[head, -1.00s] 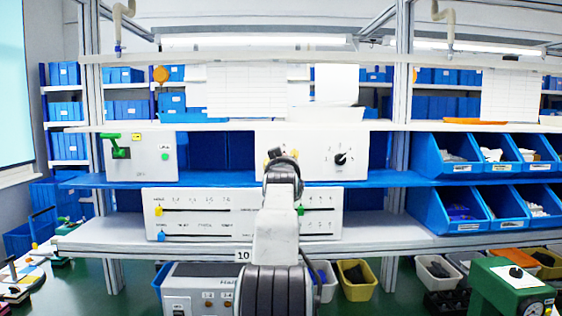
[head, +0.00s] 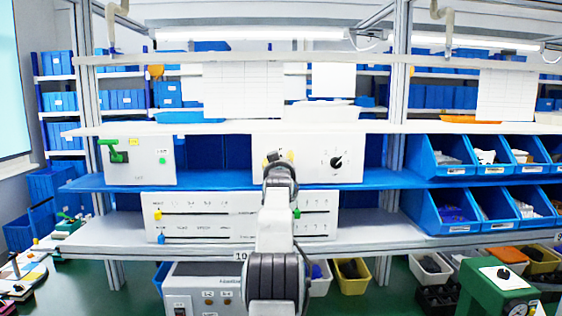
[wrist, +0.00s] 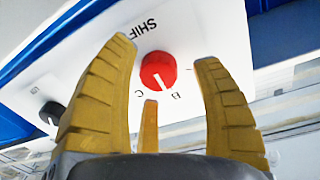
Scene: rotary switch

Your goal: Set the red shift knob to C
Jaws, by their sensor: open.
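The red shift knob (wrist: 158,70) is on a white panel (wrist: 195,30) marked SHIFT in the wrist view. The white line on the knob points down and slightly right, nearer the letter B than the letter C. My gripper (wrist: 166,54) is open. Its yellow fingers lie to the left, right and below the knob in the picture, and I see no finger clearly touching it. In the head view my gripper (head: 277,157) is in front of the upper white box (head: 309,145) and hides the red knob.
A black knob (head: 336,162) is on the same box, to the right; it also shows in the wrist view (wrist: 52,112). A box with a green lever (head: 115,152) stands left. A slider panel (head: 240,214) is on the shelf below. Blue bins (head: 445,215) are right.

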